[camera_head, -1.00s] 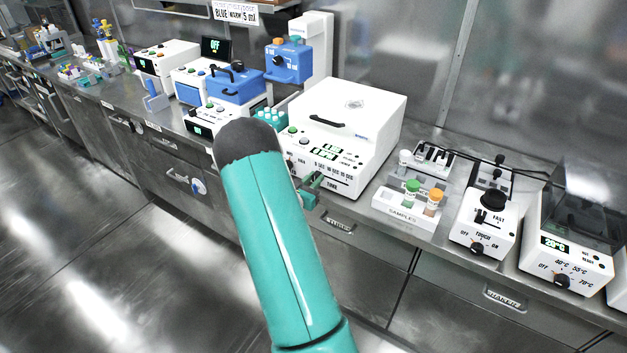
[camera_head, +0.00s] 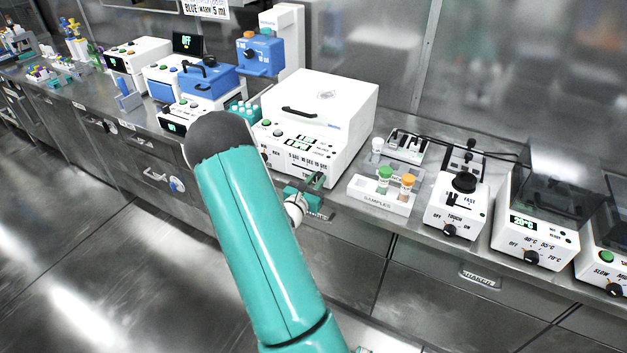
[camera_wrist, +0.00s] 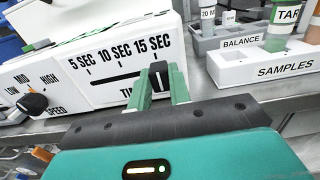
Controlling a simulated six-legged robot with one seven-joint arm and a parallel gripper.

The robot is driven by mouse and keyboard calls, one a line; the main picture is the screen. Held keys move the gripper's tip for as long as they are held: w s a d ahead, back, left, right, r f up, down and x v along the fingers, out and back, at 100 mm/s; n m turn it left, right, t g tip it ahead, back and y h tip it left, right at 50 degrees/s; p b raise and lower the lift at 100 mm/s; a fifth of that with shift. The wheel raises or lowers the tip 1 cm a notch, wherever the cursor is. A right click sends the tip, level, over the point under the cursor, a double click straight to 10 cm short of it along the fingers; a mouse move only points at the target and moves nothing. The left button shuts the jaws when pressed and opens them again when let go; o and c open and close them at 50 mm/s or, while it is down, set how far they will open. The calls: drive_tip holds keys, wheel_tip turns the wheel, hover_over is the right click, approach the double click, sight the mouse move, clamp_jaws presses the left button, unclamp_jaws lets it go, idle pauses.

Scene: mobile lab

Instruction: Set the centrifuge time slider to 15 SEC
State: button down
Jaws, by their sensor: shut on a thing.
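The centrifuge (camera_head: 318,105) is a white box with a black lid handle, a lit green display and a front time scale. In the wrist view its front panel (camera_wrist: 112,92) carries the labels 5 SEC, 10 SEC and 15 SEC above a dark horizontal slot. The black time slider knob (camera_wrist: 158,74) stands at the right end of the slot, below the 15 SEC label. My gripper (camera_wrist: 161,84) has its green fingers on either side of the knob and is shut on it. In the head view my gripper (camera_head: 312,186) is at the centrifuge's lower front edge; the knob is hard to make out there.
A white SAMPLES rack (camera_head: 379,197) with capped tubes stands right of the centrifuge. A dark speed knob (camera_wrist: 35,104) is left of the time scale. A vortex-type device (camera_head: 455,205) and a heater with a display (camera_head: 540,240) stand farther right. The floor in front is clear.

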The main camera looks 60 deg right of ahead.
drive_tip(key=c, duration=1.3)
unclamp_jaws()
drive_tip(key=shift+s, duration=0.3)
drive_tip(key=shift+w, duration=0.15)
drive_tip(key=shift+a, duration=0.15)
drive_tip(key=a, duration=0.9)
drive_tip(key=s+a, duration=0.1)
drive_tip(key=a, duration=0.3)
drive_tip(key=shift+s+a, duration=0.1)
drive_tip(key=shift+a, duration=0.15)
drive_tip(key=shift+r, duration=0.15)
drive_tip(key=s+a+r+m+g+y, duration=0.5)
drive_tip(key=a+r+m, duration=0.3)
drive_tip(key=r+m, duration=0.3)
drive_tip(key=a+r+m+t+y, duration=0.2)
drive_tip(key=a+r+t+y, duration=0.1)
drive_tip(key=a, duration=0.6)
drive_tip(key=a+r+m+t+y, duration=0.3)
drive_tip(key=a+r+y, duration=0.2)
drive_tip(key=a, duration=0.4)
drive_tip(key=a+r+m+t+y, duration=0.2)
drive_tip(key=a+r+y, duration=0.3)
drive_tip(key=a, duration=0.4)
drive_tip(key=shift+s+a+m+t, duration=0.15)
drive_tip(key=shift+a+m+t, duration=0.1)
drive_tip(key=shift+m+t, duration=0.25)
